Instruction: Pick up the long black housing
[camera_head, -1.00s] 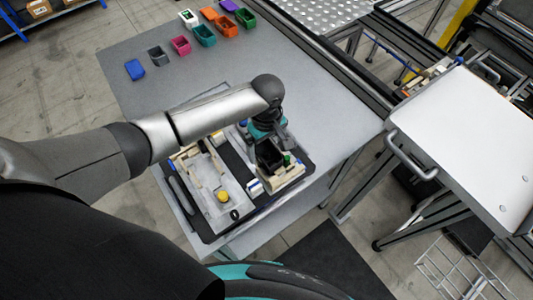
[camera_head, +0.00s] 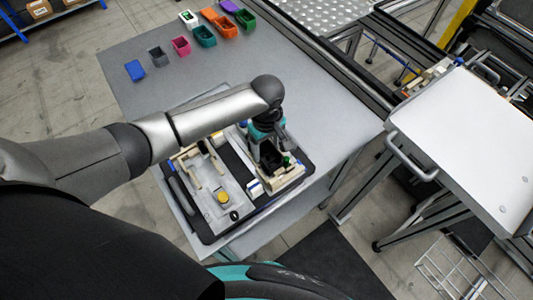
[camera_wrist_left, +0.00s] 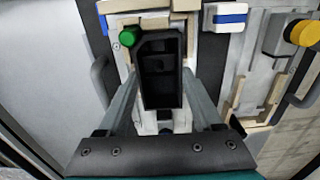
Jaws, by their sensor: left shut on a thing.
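The long black housing (camera_wrist_left: 160,72) is an open black box with inner walls, between the two fingers of my left gripper (camera_wrist_left: 160,95) in the left wrist view. The fingers are shut on its long sides. In the head view the housing (camera_head: 270,157) shows just below my left gripper (camera_head: 268,143), at the right part of the pallet fixture (camera_head: 205,236). Pale wooden holder pieces (camera_head: 287,178) are around it. I cannot tell whether it is lifted clear of them. My right gripper is not in view.
A green button (camera_wrist_left: 129,37) is close beside the housing's end. A blue and white block (camera_wrist_left: 226,17) and a yellow round knob (camera_wrist_left: 305,33) are on the fixture. Several coloured bins (camera_head: 204,36) stand at the table's far edge. The table's middle (camera_head: 225,75) is clear.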

